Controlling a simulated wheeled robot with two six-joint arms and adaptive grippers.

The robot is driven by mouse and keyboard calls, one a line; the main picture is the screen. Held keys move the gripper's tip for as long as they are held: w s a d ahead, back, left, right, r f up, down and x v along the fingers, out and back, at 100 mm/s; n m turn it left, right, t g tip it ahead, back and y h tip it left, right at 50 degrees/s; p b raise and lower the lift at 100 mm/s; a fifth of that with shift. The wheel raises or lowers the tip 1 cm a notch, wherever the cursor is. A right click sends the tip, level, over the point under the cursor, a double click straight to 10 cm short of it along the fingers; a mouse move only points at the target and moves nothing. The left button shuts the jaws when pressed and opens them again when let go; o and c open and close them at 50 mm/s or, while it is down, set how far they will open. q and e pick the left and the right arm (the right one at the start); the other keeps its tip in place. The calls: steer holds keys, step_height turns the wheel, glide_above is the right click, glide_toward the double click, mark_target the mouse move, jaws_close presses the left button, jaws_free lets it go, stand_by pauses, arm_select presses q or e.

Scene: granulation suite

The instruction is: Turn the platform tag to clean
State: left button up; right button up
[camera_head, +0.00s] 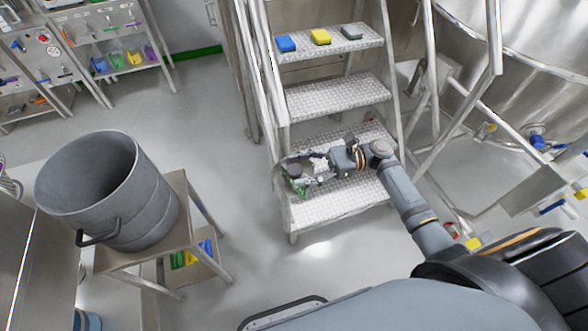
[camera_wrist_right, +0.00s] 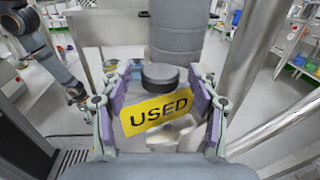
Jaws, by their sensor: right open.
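The platform tag (camera_wrist_right: 158,114) is a yellow plate reading "USED", slightly tilted in the right wrist view. A dark grey round knob (camera_wrist_right: 160,77) sits just above it. My right gripper (camera_wrist_right: 158,108) is open, with one finger on each side of the tag and knob; I cannot tell whether either finger touches. In the head view my right gripper (camera_head: 307,172) is over the lower steps near their left edge, and the tag's face is hidden there. A grey arm, seemingly my left, shows at the left of the wrist view; its small gripper (camera_wrist_right: 75,93) is too unclear to read.
Metal steps (camera_head: 335,101) with handrails stand around my right arm. Blue, yellow and grey blocks (camera_head: 320,37) lie on an upper step. A grey drum (camera_head: 108,195) stands on a metal stand at left. A large steel vessel (camera_head: 535,65) is at right. Floor between is clear.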

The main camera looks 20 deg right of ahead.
steer(key=d, duration=1)
steer(key=shift+s+d, duration=0.15)
steer(key=shift+s, duration=0.25)
